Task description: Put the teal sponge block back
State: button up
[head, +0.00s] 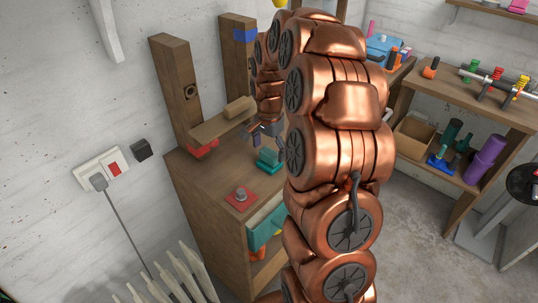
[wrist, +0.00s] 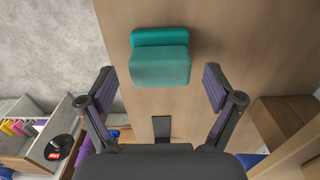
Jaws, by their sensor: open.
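The teal sponge block (wrist: 160,66) lies on the wooden cabinet top (wrist: 200,18). In the wrist view it sits ahead of my open fingers, roughly centred between them, and looks like two stepped parts. In the head view the teal block (head: 268,161) shows near the right side of the cabinet top, partly beside my copper arm. My gripper (wrist: 160,86) is open and empty, with purple pads on both fingers. In the head view my gripper (head: 268,143) hangs just above the block, partly hidden by my arm.
A red plate with a grey knob (head: 240,196) sits at the cabinet's front. Wooden posts (head: 178,90) and a wooden bar (head: 222,122) stand at the back. A shelf unit (head: 455,100) stands at right.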

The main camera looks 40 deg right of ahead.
aim_at(269, 152)
notch_tip(269, 152, up, 10)
jog(key=b, duration=0.2)
jog(key=s+a+f+n+g, duration=0.1)
jog(key=s+a+n, duration=1)
jog(key=s+a, duration=0.75)
jog(key=s+a+f+n, duration=0.2)
jog(key=s+f+n, duration=0.2)
jog(key=s, duration=0.8)
jog(key=shift+a+g, duration=0.15)
jog(key=shift+g, duration=0.25)
jog(key=shift+f, duration=0.1)
